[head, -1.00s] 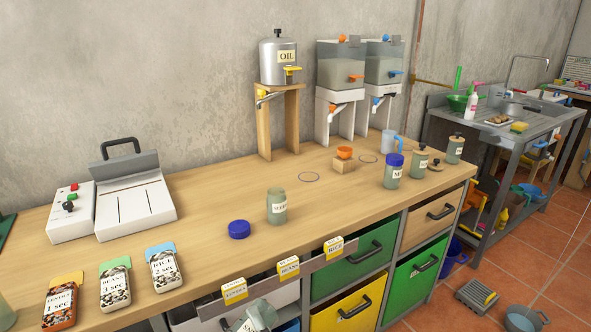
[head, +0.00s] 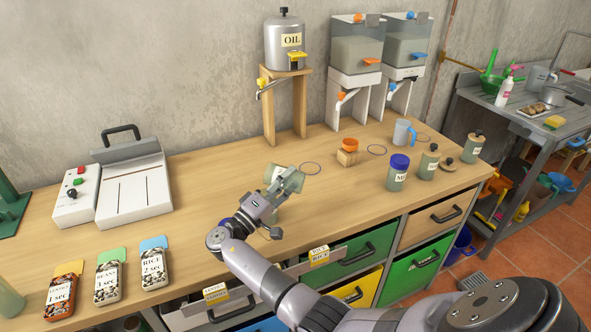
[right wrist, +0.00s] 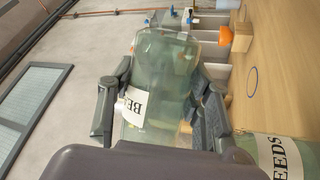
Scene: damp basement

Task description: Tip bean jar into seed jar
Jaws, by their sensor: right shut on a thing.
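My right gripper (head: 283,187) is above the front middle of the bench, shut on the bean jar (head: 277,174). In the right wrist view the bean jar (right wrist: 160,85) is pale green glass with a white label starting "BE", held tilted between the two fingers. I cannot tell its exact tilt, and no beans can be made out in it. The seed jar (right wrist: 283,153) shows at the lower right of that view, labelled "SEEDS", close beside the gripper. In the head view the gripper and arm mostly hide it. My left gripper is not in view.
An orange funnel on a wooden block (head: 347,153), a blue-lidded jar (head: 397,174) and other jars stand to the right. The oil can (head: 287,45) is on a stand behind. A white sealer (head: 132,190) and three labelled cards (head: 108,283) are on the left. Drawers lie below the front edge.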

